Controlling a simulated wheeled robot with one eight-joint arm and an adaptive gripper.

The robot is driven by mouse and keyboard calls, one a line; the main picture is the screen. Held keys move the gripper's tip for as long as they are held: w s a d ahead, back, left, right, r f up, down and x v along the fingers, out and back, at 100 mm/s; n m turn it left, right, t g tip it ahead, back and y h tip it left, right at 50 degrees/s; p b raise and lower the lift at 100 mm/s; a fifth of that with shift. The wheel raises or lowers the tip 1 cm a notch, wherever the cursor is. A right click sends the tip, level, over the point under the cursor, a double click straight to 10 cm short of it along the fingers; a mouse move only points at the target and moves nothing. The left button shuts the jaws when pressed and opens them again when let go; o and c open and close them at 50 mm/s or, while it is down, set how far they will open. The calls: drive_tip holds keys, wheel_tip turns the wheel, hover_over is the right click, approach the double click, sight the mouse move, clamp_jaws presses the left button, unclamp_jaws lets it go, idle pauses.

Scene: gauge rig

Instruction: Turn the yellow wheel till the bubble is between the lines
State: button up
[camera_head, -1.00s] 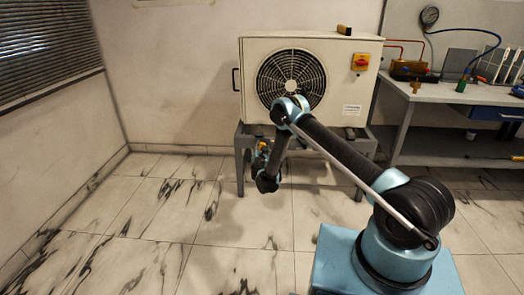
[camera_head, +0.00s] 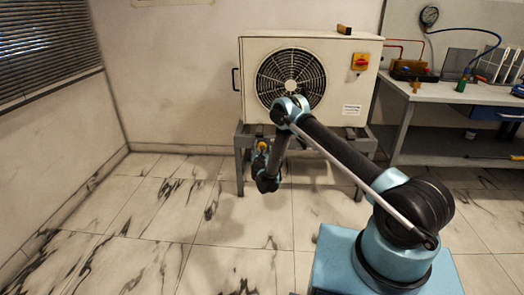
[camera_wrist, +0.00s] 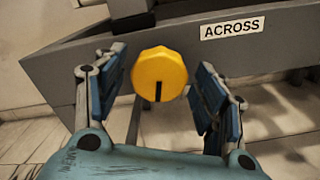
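The yellow wheel (camera_wrist: 159,73) is a scalloped knob with a black mark pointing down, on the grey frame rail in the wrist view. A label reading "ACROSS" (camera_wrist: 232,28) is to its right. My gripper (camera_wrist: 157,90) is open, its two blue-padded fingers on either side of the wheel with a gap visible at the right; the left finger is close to the wheel's edge. In the head view the wheel shows as a small yellow spot (camera_head: 262,146) at the stand's left front, above my wrist. I see no bubble or lines in these views.
The stand's grey frame (camera_head: 241,160) carries a cream fan unit (camera_head: 335,75) with a red and yellow switch (camera_head: 360,62). A workbench (camera_head: 450,95) with a gauge (camera_head: 429,16) is at the right. The floor at left is clear.

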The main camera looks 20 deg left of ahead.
sight(262, 143)
drive_tip(key=shift+r, duration=5)
